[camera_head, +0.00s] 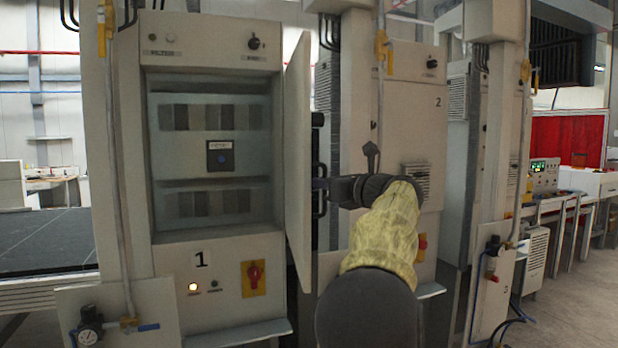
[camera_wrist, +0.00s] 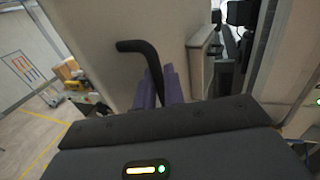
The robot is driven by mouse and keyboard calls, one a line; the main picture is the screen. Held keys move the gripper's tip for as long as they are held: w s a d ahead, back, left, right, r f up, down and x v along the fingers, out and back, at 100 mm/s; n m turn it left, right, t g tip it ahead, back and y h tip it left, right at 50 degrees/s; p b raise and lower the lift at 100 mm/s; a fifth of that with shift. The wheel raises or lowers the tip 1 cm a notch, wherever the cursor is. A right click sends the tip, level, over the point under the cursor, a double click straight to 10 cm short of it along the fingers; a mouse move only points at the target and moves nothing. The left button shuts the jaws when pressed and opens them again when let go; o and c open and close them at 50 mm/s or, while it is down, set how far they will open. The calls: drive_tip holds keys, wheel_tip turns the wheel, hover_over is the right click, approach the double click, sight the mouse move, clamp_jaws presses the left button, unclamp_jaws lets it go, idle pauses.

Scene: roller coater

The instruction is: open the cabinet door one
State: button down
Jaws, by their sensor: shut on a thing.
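Cabinet one (camera_head: 205,200), marked with a black "1", stands at the left in the head view. Its door (camera_head: 298,150) is swung open toward me on the right-hand side and shows nearly edge-on. Breaker rows inside the cabinet are exposed. My gripper (camera_head: 325,184) is at the door's outer face, shut on the black door handle (camera_head: 319,205). In the wrist view the handle (camera_wrist: 140,55) is a dark bent bar, and my purple fingertips (camera_wrist: 160,85) close around its lower part. The door panel (camera_wrist: 95,35) fills the upper middle there.
Cabinet two (camera_head: 410,120) stands just right of the open door. A red switch on a yellow plate (camera_head: 253,277) sits below the opening. A gauge with a blue valve (camera_head: 90,325) is at the lower left. Open floor (camera_head: 570,310) lies at the right.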

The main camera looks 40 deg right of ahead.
drive_tip(key=shift+s+d+y, duration=0.2)
drive_tip(key=shift+d+y, duration=0.2)
drive_tip(key=shift+d, duration=0.25)
drive_tip(key=shift+s+d, duration=0.1)
drive_tip(key=c, duration=1.6)
unclamp_jaws()
drive_tip(key=shift+a, duration=0.2)
drive_tip(key=shift+s+d, duration=0.1)
drive_tip(key=s+b, duration=0.3)
drive_tip(key=s, duration=1.4)
drive_tip(key=shift+d, duration=0.1)
